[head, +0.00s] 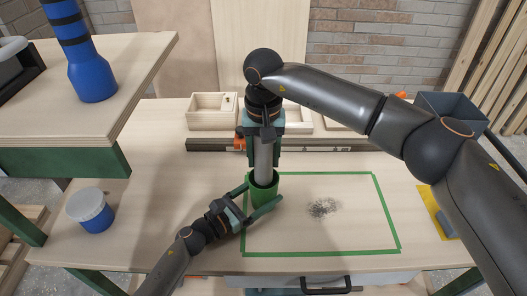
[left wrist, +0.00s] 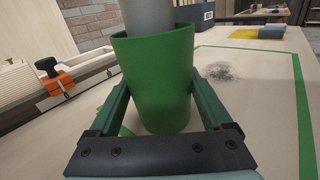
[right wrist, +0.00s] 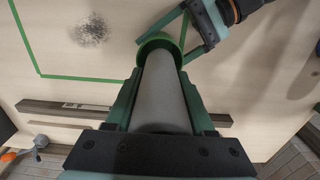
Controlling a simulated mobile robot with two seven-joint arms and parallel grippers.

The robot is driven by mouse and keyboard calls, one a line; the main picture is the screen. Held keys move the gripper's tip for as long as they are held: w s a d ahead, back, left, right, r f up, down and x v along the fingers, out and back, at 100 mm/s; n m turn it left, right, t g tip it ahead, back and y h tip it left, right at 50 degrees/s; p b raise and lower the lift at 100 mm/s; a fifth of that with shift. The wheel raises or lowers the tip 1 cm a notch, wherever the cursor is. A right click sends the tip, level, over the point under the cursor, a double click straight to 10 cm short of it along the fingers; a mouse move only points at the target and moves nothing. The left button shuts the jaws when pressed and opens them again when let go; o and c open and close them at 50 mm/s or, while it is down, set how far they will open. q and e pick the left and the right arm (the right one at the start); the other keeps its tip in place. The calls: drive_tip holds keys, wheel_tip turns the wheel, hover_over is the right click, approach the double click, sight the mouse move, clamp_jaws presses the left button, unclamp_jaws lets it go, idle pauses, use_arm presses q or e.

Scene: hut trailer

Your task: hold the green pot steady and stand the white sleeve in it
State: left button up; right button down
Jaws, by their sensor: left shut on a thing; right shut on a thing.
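The green pot (head: 264,194) stands upright on the table at the left part of the green tape outline. My left gripper (head: 256,203) is shut around the pot, with one finger on each side. The pot fills the middle of the left wrist view (left wrist: 155,80). The white sleeve (head: 263,160), grey in this light, is upright with its lower end inside the pot's mouth. My right gripper (head: 264,140) is shut on the sleeve's upper part from above. The right wrist view shows the sleeve (right wrist: 162,90) running into the pot (right wrist: 158,42). Its bottom end is hidden by the pot wall.
Green tape (head: 322,252) outlines a work area with a dark speckled patch (head: 322,207). A wooden box (head: 212,111) and a long rail (head: 330,144) lie behind. A lidded blue tub (head: 91,211) stands at left. A yellow sheet (head: 433,212) lies at right.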

sight(264, 169)
drive_tip(key=shift+f, duration=1.95)
drive_tip(key=shift+c, duration=0.9)
unclamp_jaws()
wheel_tip(264, 169, up, 12)
use_arm(q)
drive_tip(key=o, duration=1.1)
drive_tip(key=shift+o, duration=0.2)
